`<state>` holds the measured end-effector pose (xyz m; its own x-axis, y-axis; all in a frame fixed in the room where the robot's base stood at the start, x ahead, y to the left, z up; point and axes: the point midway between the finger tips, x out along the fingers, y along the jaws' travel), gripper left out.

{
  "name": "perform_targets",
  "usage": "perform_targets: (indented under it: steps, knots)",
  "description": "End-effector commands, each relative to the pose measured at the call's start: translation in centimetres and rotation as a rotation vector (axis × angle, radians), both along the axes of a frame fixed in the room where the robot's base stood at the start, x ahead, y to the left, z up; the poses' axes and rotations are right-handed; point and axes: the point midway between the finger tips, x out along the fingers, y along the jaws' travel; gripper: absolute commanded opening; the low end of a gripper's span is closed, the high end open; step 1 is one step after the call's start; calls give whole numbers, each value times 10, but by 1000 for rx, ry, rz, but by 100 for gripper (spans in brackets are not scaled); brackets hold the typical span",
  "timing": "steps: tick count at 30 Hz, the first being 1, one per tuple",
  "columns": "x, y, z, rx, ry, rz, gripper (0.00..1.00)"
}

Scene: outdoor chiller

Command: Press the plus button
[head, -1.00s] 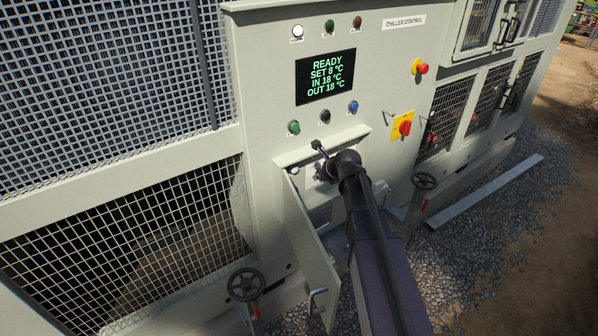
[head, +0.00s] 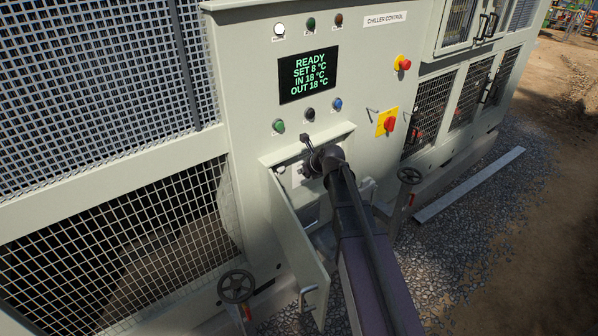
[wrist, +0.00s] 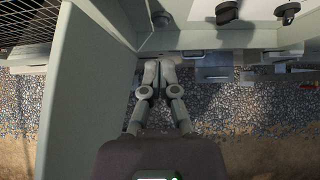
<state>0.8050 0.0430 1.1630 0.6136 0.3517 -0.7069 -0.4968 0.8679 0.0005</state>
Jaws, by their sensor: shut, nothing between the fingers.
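The grey-green chiller control panel (head: 360,80) has a lit display (head: 307,77) reading READY, SET 8 °C, IN 18 °C, OUT 18 °C. Below it sit a green button (head: 278,126), a black button (head: 309,114) and a blue button (head: 337,104). Their labels are too small to read, so I cannot tell which is plus. My gripper (wrist: 155,64) is shut and empty, its fingertips close to the cabinet front in the wrist view. In the head view my arm reaches the recess under the button row and hides much of it. Contact cannot be made out.
An open door (head: 297,245) hangs left of my arm; in the wrist view (wrist: 85,85) it stands beside the gripper. A red emergency knob (head: 403,63), a red-yellow switch (head: 388,122) and two handwheels (head: 236,286) (head: 409,176) are around. Gravel lies to the right.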

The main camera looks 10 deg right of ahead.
Motion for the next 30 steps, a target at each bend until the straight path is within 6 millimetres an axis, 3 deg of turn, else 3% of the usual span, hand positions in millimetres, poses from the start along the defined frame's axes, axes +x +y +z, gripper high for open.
perform_targets:
  steps: [27,30]
  knots:
    - [59,33,-70,-1,-1,1,0]
    - [72,40,-66,-1,0,1,0]
